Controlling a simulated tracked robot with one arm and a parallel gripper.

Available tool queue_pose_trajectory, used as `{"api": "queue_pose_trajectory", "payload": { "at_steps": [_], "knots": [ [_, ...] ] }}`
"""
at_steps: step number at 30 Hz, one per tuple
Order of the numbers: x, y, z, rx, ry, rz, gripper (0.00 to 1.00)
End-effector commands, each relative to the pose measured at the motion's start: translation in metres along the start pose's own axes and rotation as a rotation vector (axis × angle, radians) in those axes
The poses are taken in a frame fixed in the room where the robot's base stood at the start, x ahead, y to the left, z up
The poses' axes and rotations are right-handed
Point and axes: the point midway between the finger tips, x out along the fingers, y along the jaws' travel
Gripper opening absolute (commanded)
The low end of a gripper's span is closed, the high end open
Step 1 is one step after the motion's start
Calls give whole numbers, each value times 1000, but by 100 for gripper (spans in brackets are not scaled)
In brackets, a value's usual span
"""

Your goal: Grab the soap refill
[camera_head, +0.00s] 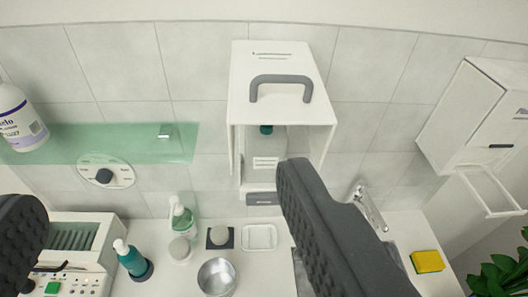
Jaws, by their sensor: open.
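A pale bottle with a dark green cap (268,142) sits inside a white wall dispenser (240,85), whose lower front is open; it looks like the soap refill, but its label is too small to read. A grey handle (281,80) is on the dispenser's cover. My gripper (155,190) is open, its dark fingers wide apart. The right finger's tip is just below and right of the bottle in the picture and may cover part of its lower right. The left finger is at the left edge. Nothing is between the fingers' pads.
A white labelled bottle (20,120) stands at a green glass shelf (120,143) on the left. The counter holds pump bottles (130,258), a metal cup (216,277), a soap dish (259,237) and a yellow sponge (427,261).

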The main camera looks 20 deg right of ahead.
Motion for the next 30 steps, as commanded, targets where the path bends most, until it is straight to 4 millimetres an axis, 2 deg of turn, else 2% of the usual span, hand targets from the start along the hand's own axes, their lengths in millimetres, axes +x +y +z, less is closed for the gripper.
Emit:
{"api": "queue_pose_trajectory", "payload": {
  "at_steps": [13, 14, 16, 17, 20, 23, 27, 30],
  "knots": [
    [0, 0, 0, 0, 0, 0, 74],
    [0, 0, 0, 0, 0, 0, 80],
    [3, 1, 1, 0, -2, 1, 99],
    [7, 1, 2, 1, -5, 3, 100],
    [33, 7, 13, 4, -23, 15, 100],
    [78, 19, 38, 10, -52, 37, 100],
    [144, 42, 92, 22, -95, 75, 100],
    [179, 60, 136, 30, -123, 101, 100]
  ]
}}
